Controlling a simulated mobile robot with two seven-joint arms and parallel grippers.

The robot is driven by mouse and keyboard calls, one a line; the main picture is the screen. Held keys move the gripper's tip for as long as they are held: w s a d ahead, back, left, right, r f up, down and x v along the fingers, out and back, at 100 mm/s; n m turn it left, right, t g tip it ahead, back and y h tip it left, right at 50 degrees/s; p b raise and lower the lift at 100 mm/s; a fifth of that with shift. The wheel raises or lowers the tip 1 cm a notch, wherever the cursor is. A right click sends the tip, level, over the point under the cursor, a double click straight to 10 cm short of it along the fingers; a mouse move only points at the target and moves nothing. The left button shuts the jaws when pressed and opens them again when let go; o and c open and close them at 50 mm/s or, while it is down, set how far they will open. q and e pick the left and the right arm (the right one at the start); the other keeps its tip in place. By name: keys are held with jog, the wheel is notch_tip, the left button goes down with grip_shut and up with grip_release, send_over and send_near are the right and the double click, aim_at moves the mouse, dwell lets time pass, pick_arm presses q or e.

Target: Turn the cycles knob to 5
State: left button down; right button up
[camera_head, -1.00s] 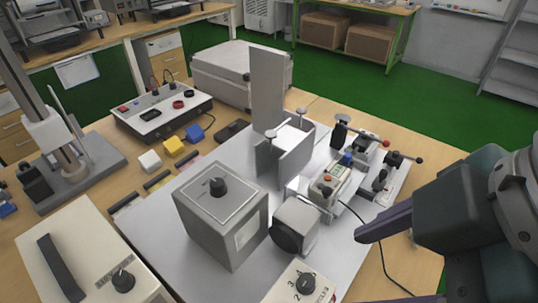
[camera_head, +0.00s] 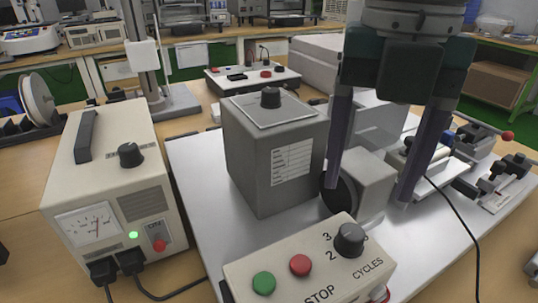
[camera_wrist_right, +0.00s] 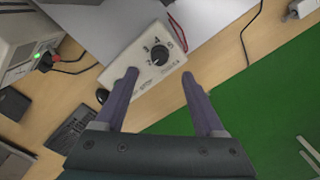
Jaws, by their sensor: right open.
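The cycles knob (camera_head: 349,240) is a round black knob on the cream control box (camera_head: 272,272), which also has a green button (camera_head: 264,283), a red button (camera_head: 300,265) and "STOP" and "CYCLES" lettering. Digits 2 and 3 show left of the knob; its pointer direction is unclear. My right gripper (camera_head: 368,193) points down with its two long fingers spread and empty, beyond and above the knob in the head view. In the right wrist view the knob (camera_wrist_right: 160,54) lies just past the gap between the fingertips (camera_wrist_right: 158,76), not touched. My left gripper is not in view.
A cream power supply (camera_head: 110,185) with a meter and lit green lamp stands left. A grey box (camera_head: 275,150) with its own black knob (camera_head: 270,98) stands behind the control box. A metal-faced motor block (camera_head: 370,185) is close to my fingers. A cable runs at the right.

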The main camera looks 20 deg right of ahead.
aim_at(353, 231)
notch_tip(353, 231, down, 8)
jog(key=shift+r+b, duration=0.15)
jog(key=shift+b, duration=0.55)
grip_shut()
